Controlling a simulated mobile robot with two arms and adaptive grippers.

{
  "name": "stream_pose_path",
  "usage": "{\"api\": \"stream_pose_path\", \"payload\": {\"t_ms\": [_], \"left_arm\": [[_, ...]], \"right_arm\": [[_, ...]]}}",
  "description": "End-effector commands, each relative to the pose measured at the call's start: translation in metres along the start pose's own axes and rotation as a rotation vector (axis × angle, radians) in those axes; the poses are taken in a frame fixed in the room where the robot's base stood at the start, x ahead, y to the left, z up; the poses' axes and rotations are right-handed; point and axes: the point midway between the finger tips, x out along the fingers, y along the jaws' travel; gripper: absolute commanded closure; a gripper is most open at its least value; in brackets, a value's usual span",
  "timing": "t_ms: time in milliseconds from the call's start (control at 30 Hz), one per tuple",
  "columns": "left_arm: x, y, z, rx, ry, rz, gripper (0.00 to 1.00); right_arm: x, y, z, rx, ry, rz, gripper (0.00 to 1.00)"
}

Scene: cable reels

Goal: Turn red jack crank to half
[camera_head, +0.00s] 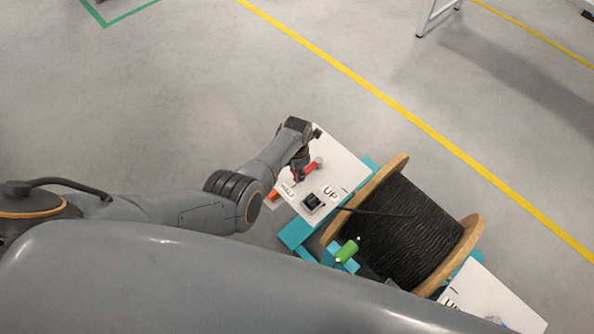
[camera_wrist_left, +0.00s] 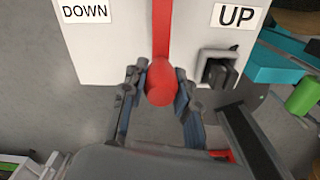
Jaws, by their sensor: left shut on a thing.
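The red crank (camera_head: 314,165) is on a white jack panel (camera_head: 338,158), partly hidden by my left gripper (camera_head: 300,173) in the head view. In the left wrist view, the crank's red bar (camera_wrist_left: 162,32) runs down from the top edge, between the DOWN label (camera_wrist_left: 85,11) and the UP label (camera_wrist_left: 237,16). Its rounded red knob (camera_wrist_left: 160,86) sits between the fingers of my left gripper (camera_wrist_left: 160,80), which is shut on it. A HALF label (camera_head: 287,190) shows beside the gripper in the head view. My right gripper is not in view.
A black block (camera_head: 313,202) is on the panel near UP. A wooden cable reel (camera_head: 398,168) wound with black cable (camera_head: 405,230) stands on a teal frame (camera_head: 295,233), with a green cylinder (camera_head: 347,250) beside it. Another white panel (camera_head: 500,300) is at lower right.

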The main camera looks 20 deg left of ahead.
Motion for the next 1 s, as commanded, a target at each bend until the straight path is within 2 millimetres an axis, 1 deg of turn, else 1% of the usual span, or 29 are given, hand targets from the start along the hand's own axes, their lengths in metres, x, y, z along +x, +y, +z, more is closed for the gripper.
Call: {"api": "stream_pose_path", "payload": {"t_ms": [267,300,367,400,767,867,1000], "left_arm": [[0.000,-0.001,0.001,0.000,-0.002,-0.001,1.00],[0.000,-0.001,0.001,0.000,-0.003,-0.001,0.66],[0.000,0.000,0.001,0.000,-0.002,-0.001,0.54],[0.000,0.000,0.001,0.000,-0.002,0.000,0.46],[-0.002,0.001,0.001,0.000,-0.002,0.001,0.46],[-0.006,0.001,0.001,0.001,-0.003,0.002,0.46],[-0.020,0.001,0.002,0.001,-0.004,0.003,0.46]], "right_arm": [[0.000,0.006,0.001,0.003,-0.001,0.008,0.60],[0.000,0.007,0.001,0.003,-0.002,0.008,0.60],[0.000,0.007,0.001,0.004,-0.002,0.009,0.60],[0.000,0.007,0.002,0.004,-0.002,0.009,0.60],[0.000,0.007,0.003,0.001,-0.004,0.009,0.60],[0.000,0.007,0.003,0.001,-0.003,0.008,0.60],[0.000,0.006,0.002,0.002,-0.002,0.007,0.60]]}}
